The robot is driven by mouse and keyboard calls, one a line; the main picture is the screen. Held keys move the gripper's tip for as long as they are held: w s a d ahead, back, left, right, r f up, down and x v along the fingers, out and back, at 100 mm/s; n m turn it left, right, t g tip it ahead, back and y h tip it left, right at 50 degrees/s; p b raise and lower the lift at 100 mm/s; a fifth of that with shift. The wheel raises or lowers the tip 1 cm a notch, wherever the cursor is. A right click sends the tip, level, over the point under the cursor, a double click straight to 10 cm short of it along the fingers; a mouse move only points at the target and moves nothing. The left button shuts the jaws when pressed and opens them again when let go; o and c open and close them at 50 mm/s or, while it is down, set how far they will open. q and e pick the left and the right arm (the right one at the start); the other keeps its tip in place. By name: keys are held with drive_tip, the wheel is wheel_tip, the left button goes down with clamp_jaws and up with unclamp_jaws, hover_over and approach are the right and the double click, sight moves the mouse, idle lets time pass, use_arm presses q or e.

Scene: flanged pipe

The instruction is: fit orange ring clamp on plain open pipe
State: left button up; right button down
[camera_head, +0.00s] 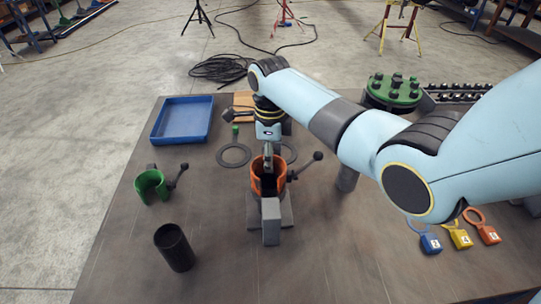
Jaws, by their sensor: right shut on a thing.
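The orange ring clamp (256,180) is near the middle of the table, with its dark lever and ball knob (304,166) pointing right. My right gripper (267,160) reaches down from behind and is shut on the clamp at its far rim. The clamp is just above or behind a grey block stand (271,228), which hides its lower front. Its inside looks dark; I cannot tell whether it touches the stand. A plain dark open pipe (175,250) stands upright, slightly tilted in view, at the front left, apart from the clamp. My left gripper is out of view.
A green ring clamp (150,186) lies left. A blue tray (182,121), flat dark rings (233,155) and a green bolted flange (392,92) are further back. Padlocks (430,243) lie at the right. The table's front left is clear around the pipe.

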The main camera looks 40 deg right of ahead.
idle(0.3)
drive_tip(key=c, duration=0.9)
unclamp_jaws()
drive_tip(key=shift+o, duration=0.2)
wheel_tip(320, 180, up, 12)
